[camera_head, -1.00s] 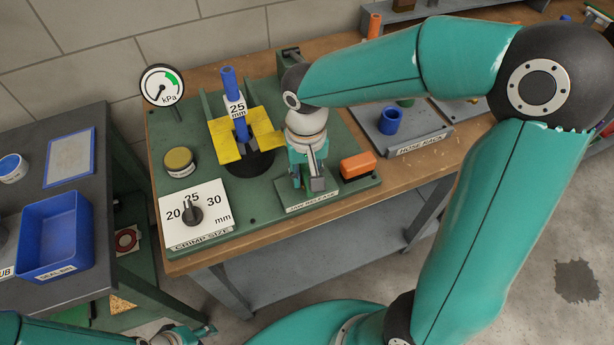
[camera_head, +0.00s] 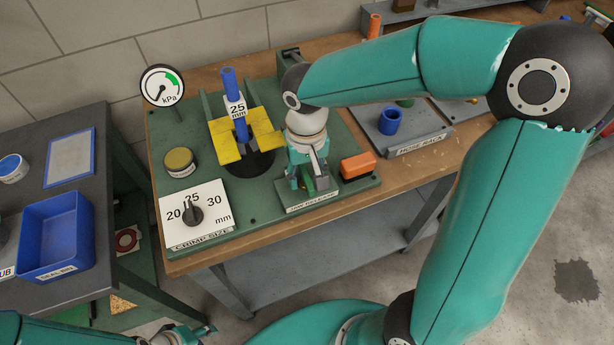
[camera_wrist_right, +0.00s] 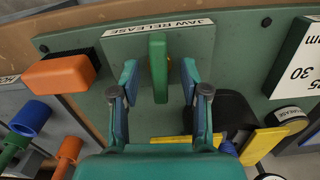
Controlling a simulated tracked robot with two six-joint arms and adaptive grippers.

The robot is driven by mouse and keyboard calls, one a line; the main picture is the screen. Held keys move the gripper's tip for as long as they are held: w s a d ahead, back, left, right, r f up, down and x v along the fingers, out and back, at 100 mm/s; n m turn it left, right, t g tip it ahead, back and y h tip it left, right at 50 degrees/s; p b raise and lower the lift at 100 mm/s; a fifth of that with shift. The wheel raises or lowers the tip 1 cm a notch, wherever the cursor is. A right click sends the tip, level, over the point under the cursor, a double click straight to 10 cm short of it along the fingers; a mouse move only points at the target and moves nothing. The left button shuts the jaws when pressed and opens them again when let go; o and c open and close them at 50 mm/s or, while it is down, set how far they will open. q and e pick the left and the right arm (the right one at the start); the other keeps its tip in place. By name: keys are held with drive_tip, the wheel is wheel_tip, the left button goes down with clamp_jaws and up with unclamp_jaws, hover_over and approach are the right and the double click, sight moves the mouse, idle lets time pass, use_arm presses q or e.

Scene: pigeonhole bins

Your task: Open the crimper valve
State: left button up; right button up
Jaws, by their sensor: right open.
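The green crimper (camera_head: 268,205) stands on the wooden bench, with yellow jaws (camera_head: 233,140) around a blue hose (camera_head: 229,85). At its front is a plate labelled JAW RELEASE (camera_head: 312,200). In the right wrist view a green lever (camera_wrist_right: 158,65) stands by that label (camera_wrist_right: 160,27). My right gripper (camera_head: 309,178) is over this lever. In the right wrist view my right gripper (camera_wrist_right: 160,82) is open, one finger on each side of the lever, with gaps visible.
A crimp size dial (camera_head: 192,213) is at the left. A pressure gauge (camera_head: 162,85) stands behind. A hose rack (camera_head: 418,147) lies to the right. A blue seal bin (camera_head: 55,235) is on the dark table.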

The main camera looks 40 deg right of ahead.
sight(306, 176)
wheel_tip(306, 176, up, 6)
drive_tip(key=p, duration=0.4)
wheel_tip(306, 176, up, 12)
idle(0.7)
